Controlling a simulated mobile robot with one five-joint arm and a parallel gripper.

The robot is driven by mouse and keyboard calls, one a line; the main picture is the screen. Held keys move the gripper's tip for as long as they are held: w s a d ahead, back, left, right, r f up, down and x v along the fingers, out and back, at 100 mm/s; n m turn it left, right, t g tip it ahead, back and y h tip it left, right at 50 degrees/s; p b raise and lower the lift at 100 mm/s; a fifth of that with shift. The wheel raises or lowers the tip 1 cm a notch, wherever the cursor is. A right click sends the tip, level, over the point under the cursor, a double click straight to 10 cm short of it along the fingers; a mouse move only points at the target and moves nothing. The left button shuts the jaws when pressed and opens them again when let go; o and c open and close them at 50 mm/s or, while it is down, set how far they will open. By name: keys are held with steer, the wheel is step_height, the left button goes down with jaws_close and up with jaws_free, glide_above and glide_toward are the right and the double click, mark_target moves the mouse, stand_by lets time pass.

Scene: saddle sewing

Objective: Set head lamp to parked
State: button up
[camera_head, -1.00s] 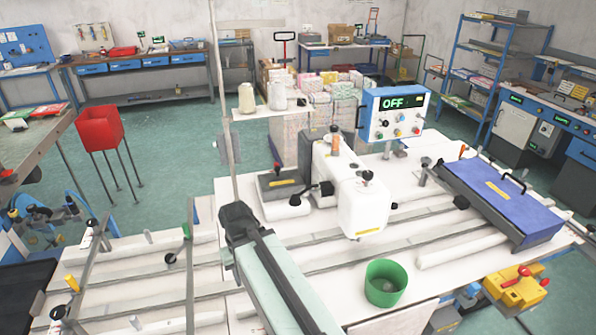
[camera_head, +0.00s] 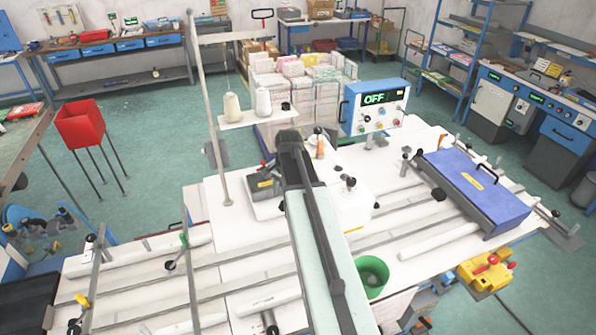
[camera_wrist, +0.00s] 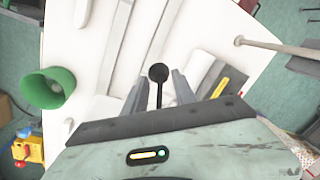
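The white sewing head (camera_head: 352,212) stands in the middle of the bench, partly hidden by my arm. A black ball-topped lever (camera_head: 349,183) rises from its top. I cannot tell for sure which part is the head lamp. In the wrist view, a black ball knob on a dark stem (camera_wrist: 158,73) shows between the two grey fingers of my gripper (camera_wrist: 161,86). The fingers are apart, with gaps at both sides of the knob; whether it lies at their depth is unclear. In the head view, the arm's dark end covers the left part of the sewing head.
The control box (camera_head: 375,107) reads OFF behind the sewing head. A green bin (camera_head: 372,276) stands at the bench's front edge, also in the wrist view (camera_wrist: 48,88). A thread stand (camera_head: 212,120) rises at the left. A blue cover (camera_head: 474,192) lies right.

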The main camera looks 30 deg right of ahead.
steer(key=d+r+m+p, duration=0.1)
steer(key=d+r+m, duration=0.25)
steer(key=d, duration=0.35)
steer(key=f+b, duration=0.2)
steer(key=w+f+b, duration=0.1)
steer(key=f+b, duration=0.5)
steer(key=shift+w, duration=0.25)
steer(key=shift+r, duration=0.1)
jaws_close()
stand_by(0.5)
